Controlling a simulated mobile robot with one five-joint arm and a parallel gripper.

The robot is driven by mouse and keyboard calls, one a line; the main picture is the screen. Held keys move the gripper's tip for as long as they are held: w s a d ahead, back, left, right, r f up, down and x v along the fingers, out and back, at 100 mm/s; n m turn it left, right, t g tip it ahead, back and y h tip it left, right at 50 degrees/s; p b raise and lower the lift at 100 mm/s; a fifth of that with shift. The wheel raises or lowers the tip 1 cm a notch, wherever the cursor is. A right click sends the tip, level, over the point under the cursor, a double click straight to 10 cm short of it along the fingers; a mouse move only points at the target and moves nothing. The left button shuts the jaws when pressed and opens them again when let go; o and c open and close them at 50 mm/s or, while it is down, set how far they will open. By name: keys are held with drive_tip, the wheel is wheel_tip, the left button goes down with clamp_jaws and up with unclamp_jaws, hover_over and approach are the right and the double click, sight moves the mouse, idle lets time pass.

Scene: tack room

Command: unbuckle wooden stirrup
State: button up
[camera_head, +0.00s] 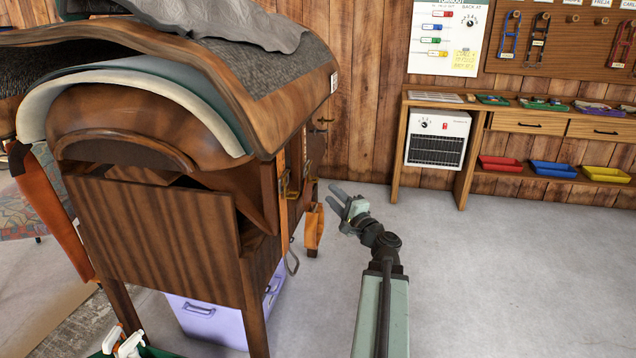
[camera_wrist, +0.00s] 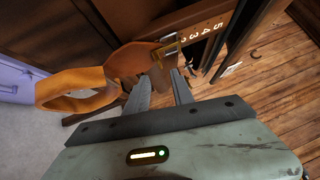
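The wooden stirrup (camera_head: 313,226) hangs low at the right side of the saddle stand. In the wrist view the orange-brown stirrup (camera_wrist: 72,88) lies left of my fingers. A brass buckle (camera_wrist: 171,48) sits on the tan strap (camera_wrist: 135,58) just beyond the fingertips. My gripper (camera_head: 341,200) is to the right of the stirrup, its fingers pointing toward the stand. In the wrist view my gripper (camera_wrist: 163,82) is open, with brown material showing between or behind the fingers. I cannot tell whether they touch it.
The wooden saddle stand (camera_head: 150,235) bears a saddle (camera_head: 215,75) and stands at the left. A lilac box (camera_head: 205,320) is beneath it. A heater (camera_head: 436,137) and shelf with coloured trays (camera_head: 553,169) are along the back wall. Grey floor (camera_head: 500,270) is clear at right.

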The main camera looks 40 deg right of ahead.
drive_tip(key=p+x, duration=0.1)
drive_tip(key=x, duration=0.6)
drive_tip(key=shift+w, duration=0.3)
drive_tip(key=shift+d+r, duration=0.1)
clamp_jaws()
